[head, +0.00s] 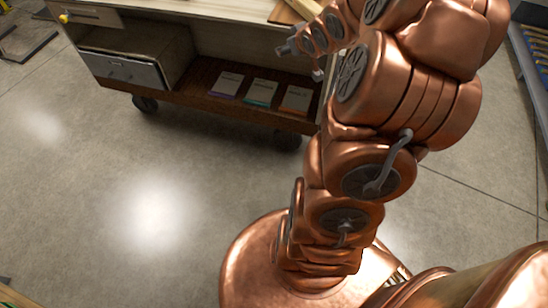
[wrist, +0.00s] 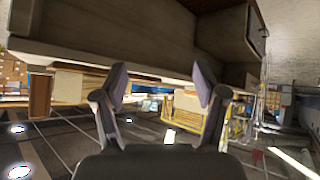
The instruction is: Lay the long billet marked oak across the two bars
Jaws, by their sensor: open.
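My gripper (wrist: 161,80) is open in the wrist view, with its two dark fingers spread and nothing between them. In the head view my copper arm reaches up to the cart, and dark parts of its end show beside the cart. I cannot make out a billet marked oak or the two bars in either view. A piece of pale wood (head: 285,13) shows at the top edge of the head view, partly hidden behind my arm; no marking on it is readable.
A wheeled cart (head: 225,28) stands ahead, with a grey drawer (head: 135,72) and several flat booklets (head: 260,93) on its lower shelf. A blue-edged rack (head: 535,60) is at far right. The floor (head: 90,200) at left is clear. The wrist view looks upside down.

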